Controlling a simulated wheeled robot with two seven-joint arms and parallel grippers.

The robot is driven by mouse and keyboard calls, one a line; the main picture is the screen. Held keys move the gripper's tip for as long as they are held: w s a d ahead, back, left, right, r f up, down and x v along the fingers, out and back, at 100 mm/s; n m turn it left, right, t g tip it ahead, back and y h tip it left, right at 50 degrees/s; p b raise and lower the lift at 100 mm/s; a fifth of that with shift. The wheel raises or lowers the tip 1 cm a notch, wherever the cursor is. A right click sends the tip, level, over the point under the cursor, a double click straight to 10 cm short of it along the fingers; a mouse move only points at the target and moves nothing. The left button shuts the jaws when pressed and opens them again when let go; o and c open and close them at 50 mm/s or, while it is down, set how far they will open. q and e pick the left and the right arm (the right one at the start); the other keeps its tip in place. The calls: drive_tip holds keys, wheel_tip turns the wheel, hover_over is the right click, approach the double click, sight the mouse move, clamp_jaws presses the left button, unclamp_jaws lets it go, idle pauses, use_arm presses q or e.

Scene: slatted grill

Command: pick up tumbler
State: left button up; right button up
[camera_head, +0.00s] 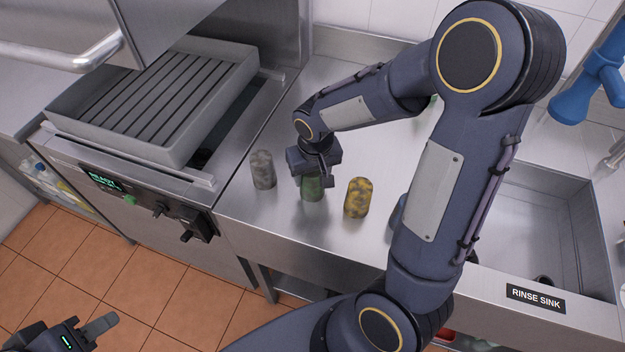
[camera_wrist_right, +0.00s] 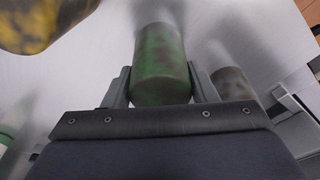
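A green mottled tumbler (camera_head: 312,188) stands upright at the front of the steel counter, between a grey mottled tumbler (camera_head: 263,170) and a yellow-and-grey one (camera_head: 357,198). My right gripper (camera_head: 312,176) is over the green tumbler and partly hides its top. In the right wrist view, the green tumbler (camera_wrist_right: 161,62) sits between the two fingers, which appear to press on both sides. The yellow tumbler (camera_wrist_right: 40,22) and grey tumbler (camera_wrist_right: 234,86) show on either side there. My left gripper (camera_head: 92,332) is at the bottom left, over the floor; only part of it shows.
A slatted grill (camera_head: 170,95) stands left of the counter (camera_head: 270,222), with a control panel (camera_head: 105,180) on its front. A rinse sink (camera_head: 560,205) and blue tap handle (camera_head: 590,85) are at the right. My right arm crosses the counter and hides part of it.

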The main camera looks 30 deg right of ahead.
drive_tip(key=c, duration=0.5)
drive_tip(key=shift+o, duration=0.2)
drive_tip(key=shift+r, duration=0.5)
wheel_tip(320, 180, up, 2)
drive_tip(key=shift+a+r, duration=0.1)
drive_tip(key=shift+r, duration=0.15)
drive_tip(key=a+r+b, duration=0.2)
drive_tip(key=a+r, duration=0.7)
drive_tip(key=a, duration=0.5)
drive_tip(key=shift+s+r+b, duration=0.3)
drive_tip(key=shift+s+b, duration=0.05)
drive_tip(key=shift+s, duration=0.05)
drive_tip(key=shift+d, duration=0.1)
